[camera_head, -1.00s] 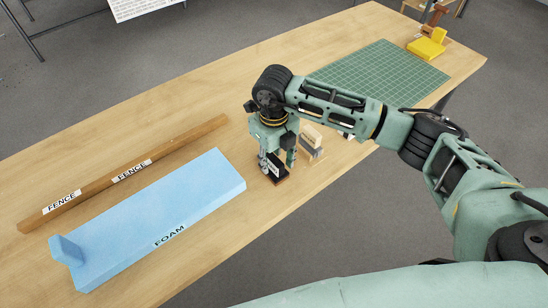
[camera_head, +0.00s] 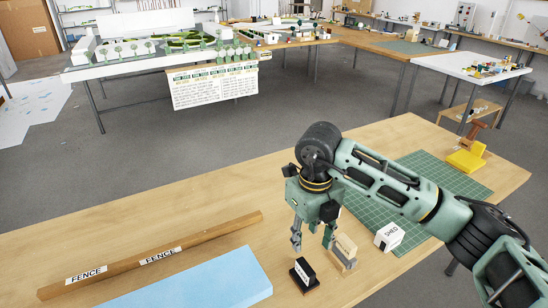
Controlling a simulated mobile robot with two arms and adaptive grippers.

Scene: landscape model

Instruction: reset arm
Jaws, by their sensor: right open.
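My right gripper (camera_head: 313,242) points down over the wooden table (camera_head: 120,220). Its fingers are apart with nothing between them. A pale wooden piece (camera_head: 344,250) stands close to the right of the fingers. My left gripper is not in view.
A wooden bar labelled FENCE (camera_head: 215,231) and blue foam (camera_head: 205,283) lie at the left. A white SHED block (camera_head: 389,236) stands by the green cutting mat (camera_head: 452,185), partly behind my arm. A yellow object (camera_head: 466,158) is at the far right.

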